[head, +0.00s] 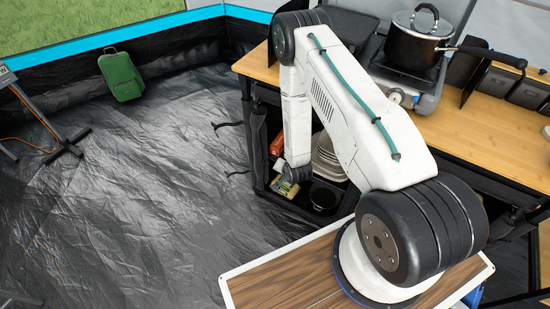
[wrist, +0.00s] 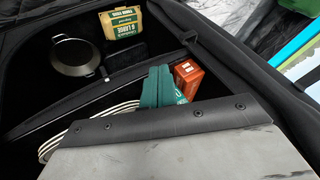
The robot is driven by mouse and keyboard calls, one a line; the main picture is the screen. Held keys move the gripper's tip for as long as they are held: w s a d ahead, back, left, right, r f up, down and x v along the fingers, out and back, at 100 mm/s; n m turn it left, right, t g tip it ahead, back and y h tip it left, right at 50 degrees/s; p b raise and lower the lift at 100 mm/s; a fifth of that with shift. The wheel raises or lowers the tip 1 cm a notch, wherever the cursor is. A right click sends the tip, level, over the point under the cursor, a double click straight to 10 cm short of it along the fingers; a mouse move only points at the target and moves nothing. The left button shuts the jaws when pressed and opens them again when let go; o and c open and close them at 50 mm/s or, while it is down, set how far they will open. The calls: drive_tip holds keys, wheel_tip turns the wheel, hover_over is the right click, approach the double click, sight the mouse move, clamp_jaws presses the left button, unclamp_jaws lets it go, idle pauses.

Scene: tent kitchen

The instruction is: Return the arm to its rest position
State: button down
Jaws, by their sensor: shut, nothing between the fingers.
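My white and black arm fills the middle and right of the head view. It bends over the wooden counter and reaches down at the counter's left end. My gripper (wrist: 165,118) shows in the wrist view as a broad grey plate with a dark, screwed edge. It is shut and empty, above the storage space under the counter.
The storage holds an egg carton (wrist: 122,25), a black pot (wrist: 75,57), a red box (wrist: 188,78), a teal carton (wrist: 157,88) and stacked plates (head: 325,157). A saucepan (head: 415,45) stands on the stove. A green case (head: 121,75) stands left; the floor between is clear.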

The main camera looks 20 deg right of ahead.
drive_tip(key=shift+r, duration=0.1)
drive_tip(key=s+a+n+g, duration=0.1)
drive_tip(key=s+n+g, duration=0.2)
drive_tip(key=s+g, duration=0.45)
drive_tip(key=s+a+r+n+g, duration=0.1)
drive_tip(key=s+r+n+g, duration=0.15)
drive_tip(key=r, duration=1.45)
drive_tip(key=s+a+r+n+g, duration=0.15)
drive_tip(key=s+r, duration=0.25)
drive_tip(key=r, duration=1.3)
drive_tip(key=s+r+n+t, duration=0.1)
drive_tip(key=s+r, duration=0.4)
drive_tip(key=r, duration=0.4)
drive_tip(key=s+a+r+n+t, duration=0.1)
drive_tip(key=s+r+t, duration=0.1)
drive_tip(key=s+r, duration=0.4)
drive_tip(key=s+r+n+t, duration=0.1)
drive_tip(key=s+r, duration=0.4)
drive_tip(key=r, duration=0.6)
drive_tip(key=shift+s+a+r+t+y, duration=0.15)
drive_tip(key=shift+s+r+t+y, duration=0.2)
drive_tip(key=shift+t, duration=0.4)
